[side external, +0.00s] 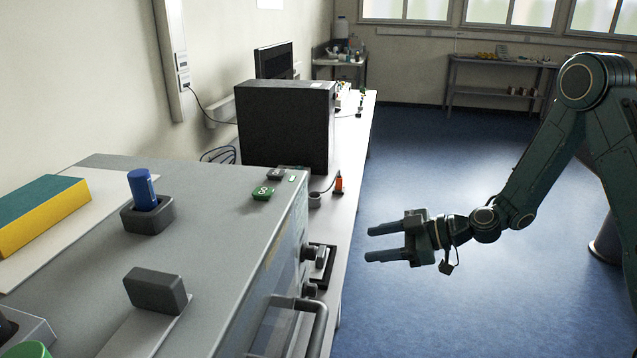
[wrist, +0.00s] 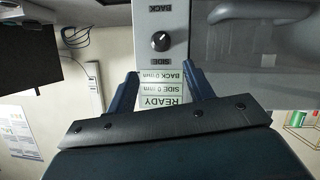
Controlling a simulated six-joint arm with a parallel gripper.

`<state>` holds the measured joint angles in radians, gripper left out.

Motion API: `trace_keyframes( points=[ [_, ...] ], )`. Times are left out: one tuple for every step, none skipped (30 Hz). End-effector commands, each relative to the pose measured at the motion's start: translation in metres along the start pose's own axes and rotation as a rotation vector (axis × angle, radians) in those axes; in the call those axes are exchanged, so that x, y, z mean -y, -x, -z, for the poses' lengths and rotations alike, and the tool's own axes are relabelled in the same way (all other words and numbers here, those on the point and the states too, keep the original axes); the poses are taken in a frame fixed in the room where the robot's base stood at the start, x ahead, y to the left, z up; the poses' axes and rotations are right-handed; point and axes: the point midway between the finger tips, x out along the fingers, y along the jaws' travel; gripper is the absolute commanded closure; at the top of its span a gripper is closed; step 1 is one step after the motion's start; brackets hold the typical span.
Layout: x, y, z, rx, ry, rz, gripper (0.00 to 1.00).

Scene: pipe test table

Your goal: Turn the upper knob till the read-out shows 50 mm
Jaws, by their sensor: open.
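The wrist picture is upside down. It shows one dark round knob (wrist: 160,41) with a white pointer mark, between the labels SIDE and BACK. The read-out (wrist: 160,88) reads READY, SIDE 0 mm and BACK 0 mm. In the side view, the upper knob (side external: 306,252) and the lower knob (side external: 309,290) stick out from the machine's front. My gripper (side external: 369,243) is open and empty, its fingers pointing at the panel with a clear gap to the knobs. Its fingers (wrist: 158,75) also show in the wrist view, in front of the read-out, touching nothing visible.
A bar handle (side external: 318,322) stands out from the machine's front below the knobs. A blue cylinder (side external: 142,188) and green buttons (side external: 262,193) are on its top. An orange item (side external: 338,183) is on the bench behind. The floor (side external: 430,160) around my gripper is clear.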

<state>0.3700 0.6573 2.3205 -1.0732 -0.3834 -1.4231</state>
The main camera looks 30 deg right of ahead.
Motion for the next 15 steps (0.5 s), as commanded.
trace_keyframes(
  points=[
    [0.0,-0.002,0.0,0.0,0.0,0.001,0.48],
    [0.0,-0.003,0.0,0.0,0.0,0.002,0.48],
    [0.0,-0.005,0.0,0.0,-0.001,0.002,0.48],
    [0.0,-0.006,0.0,0.0,-0.001,0.002,0.48],
    [0.0,-0.008,0.0,0.0,-0.001,0.002,0.48],
    [0.0,-0.011,0.0,0.0,0.0,0.003,0.48],
    [0.0,-0.014,0.0,0.0,0.001,0.003,0.48],
    [0.001,-0.017,0.0,0.0,0.001,0.003,0.48],
    [0.001,-0.021,0.0,0.0,0.0,0.003,0.48],
    [0.001,-0.025,0.0,0.0,0.0,0.004,0.48],
    [0.001,-0.028,0.0,-0.001,0.0,0.004,0.48],
    [0.001,-0.034,0.0,-0.001,0.001,0.004,0.48],
    [0.001,-0.038,0.0,-0.001,0.001,0.004,0.48],
    [0.001,-0.043,0.0,-0.001,0.001,0.004,0.48],
    [0.001,-0.049,0.0,0.0,0.001,0.005,0.48]
  ],
)
